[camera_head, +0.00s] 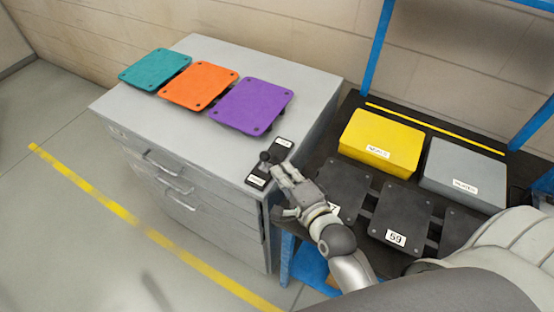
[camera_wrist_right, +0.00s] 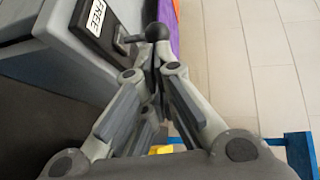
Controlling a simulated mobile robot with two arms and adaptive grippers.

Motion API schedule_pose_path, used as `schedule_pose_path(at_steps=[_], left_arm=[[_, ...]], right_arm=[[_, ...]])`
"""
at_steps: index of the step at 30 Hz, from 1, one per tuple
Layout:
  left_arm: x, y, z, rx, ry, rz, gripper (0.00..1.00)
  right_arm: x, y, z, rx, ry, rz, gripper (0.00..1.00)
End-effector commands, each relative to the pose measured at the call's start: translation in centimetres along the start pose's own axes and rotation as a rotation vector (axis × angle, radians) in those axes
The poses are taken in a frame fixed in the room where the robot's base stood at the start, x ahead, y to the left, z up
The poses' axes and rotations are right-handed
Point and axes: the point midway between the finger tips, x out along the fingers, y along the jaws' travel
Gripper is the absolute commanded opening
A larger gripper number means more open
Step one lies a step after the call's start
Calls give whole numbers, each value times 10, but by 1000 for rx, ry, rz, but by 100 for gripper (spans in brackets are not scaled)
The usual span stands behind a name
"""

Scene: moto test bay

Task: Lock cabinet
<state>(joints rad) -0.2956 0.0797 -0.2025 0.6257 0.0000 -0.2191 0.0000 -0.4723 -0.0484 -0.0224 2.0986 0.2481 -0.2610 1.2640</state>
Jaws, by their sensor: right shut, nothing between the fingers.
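The grey cabinet (camera_head: 165,130) stands at the left with several drawers, whose handles face the front; the drawers look closed. On its top right corner is a black lock plate (camera_head: 282,150) with white labels at both ends and a dark ball-ended lever (camera_head: 265,157). In the right wrist view one label on the plate (camera_wrist_right: 88,30) reads FREE, and the ball knob (camera_wrist_right: 158,27) is just beyond my fingertips. My right gripper (camera_head: 281,174) is shut and empty, beside the lever; whether it touches the knob I cannot tell. My left gripper is not in view.
Teal, orange and purple plates (camera_head: 252,105) lie on the cabinet top. At the right a dark bench with blue posts (camera_head: 376,50) holds a yellow box (camera_head: 382,140), a grey box (camera_head: 462,172) and black plates (camera_head: 400,215). The floor in front is clear, with a yellow line (camera_head: 95,190).

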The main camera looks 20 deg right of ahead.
Motion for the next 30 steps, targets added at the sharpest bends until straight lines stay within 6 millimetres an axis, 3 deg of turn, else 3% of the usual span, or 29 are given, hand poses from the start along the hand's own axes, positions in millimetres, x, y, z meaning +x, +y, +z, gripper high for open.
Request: schedule_pose_path(at_steps=[3,9,15,22,30], left_arm=[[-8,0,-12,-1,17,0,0],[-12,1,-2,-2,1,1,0],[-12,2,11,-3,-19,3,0],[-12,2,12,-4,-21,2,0],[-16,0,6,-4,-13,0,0]], right_arm=[[18,-2,0,-1,-1,-1,0],[35,-1,0,-1,0,-1,0],[39,0,0,-1,0,0,0],[39,0,-1,-1,0,0,0],[65,-6,-40,-5,0,-1,0]])
